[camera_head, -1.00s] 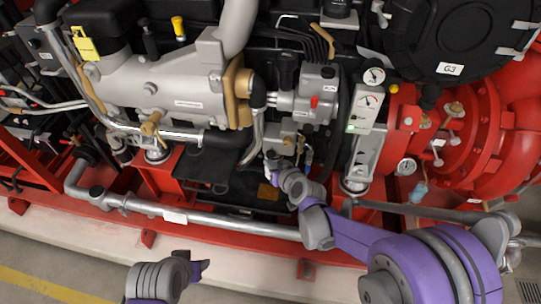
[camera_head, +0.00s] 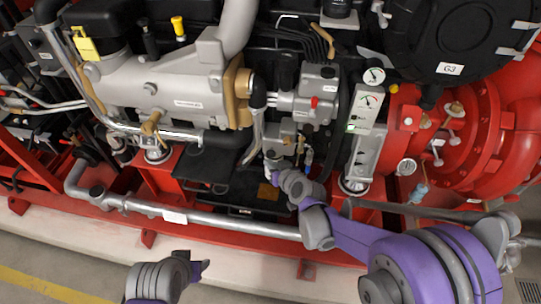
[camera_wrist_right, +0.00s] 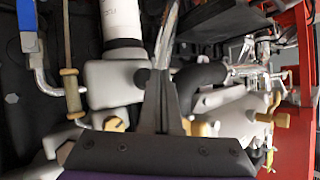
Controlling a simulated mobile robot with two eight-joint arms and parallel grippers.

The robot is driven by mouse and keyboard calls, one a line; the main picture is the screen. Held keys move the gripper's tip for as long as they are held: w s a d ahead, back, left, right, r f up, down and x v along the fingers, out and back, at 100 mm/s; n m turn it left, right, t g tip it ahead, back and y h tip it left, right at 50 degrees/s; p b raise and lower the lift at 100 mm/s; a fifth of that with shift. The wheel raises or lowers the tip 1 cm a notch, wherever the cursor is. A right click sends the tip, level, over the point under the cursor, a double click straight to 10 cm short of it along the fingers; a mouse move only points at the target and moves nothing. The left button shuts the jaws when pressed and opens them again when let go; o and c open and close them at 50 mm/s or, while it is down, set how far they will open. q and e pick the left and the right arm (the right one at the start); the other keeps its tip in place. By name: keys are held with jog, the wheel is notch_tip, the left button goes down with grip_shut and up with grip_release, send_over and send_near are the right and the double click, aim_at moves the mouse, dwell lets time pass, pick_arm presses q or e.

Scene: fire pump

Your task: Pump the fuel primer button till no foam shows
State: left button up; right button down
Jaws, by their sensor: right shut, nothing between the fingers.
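My right gripper (camera_head: 281,167) reaches up from the lower right to the engine's front side, just below a small grey block (camera_head: 282,136). In the right wrist view its fingers (camera_wrist_right: 161,78) are together and empty, in front of the same grey block (camera_wrist_right: 112,76). A white canister (camera_wrist_right: 118,20) joins this block, and a brass knob (camera_wrist_right: 115,124) shows on it. I cannot tell which part is the primer button; the fingers hide part of the block. No foam can be made out. My left gripper (camera_head: 200,270) is low in the head view, away from the engine; its jaw opening is unclear.
A blue-handled lever (camera_wrist_right: 28,18) and a brass-coloured fitting (camera_wrist_right: 72,92) are left of the fingers. A dark hose (camera_wrist_right: 202,78) is close on their right. A grey pipe (camera_head: 230,220) runs along the red base frame (camera_head: 147,238). A gauge panel (camera_head: 365,110) stands right of the block.

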jog(key=shift+w, duration=0.1)
jog(key=shift+w, duration=0.3)
jog(key=shift+w+d, duration=0.25)
jog(key=shift+w, duration=0.65)
dwell(0.9)
jog(key=shift+s, duration=0.1)
jog(key=shift+s+a, duration=0.25)
jog(key=shift+s, duration=0.95)
jog(key=shift+s+a+b, duration=0.2)
jog(key=shift+s+a, duration=0.05)
jog(key=shift+s, duration=1)
jog(key=shift+s+a+b, duration=0.2)
jog(key=shift+s+a, duration=0.05)
jog(key=shift+s, duration=0.95)
dwell(0.6)
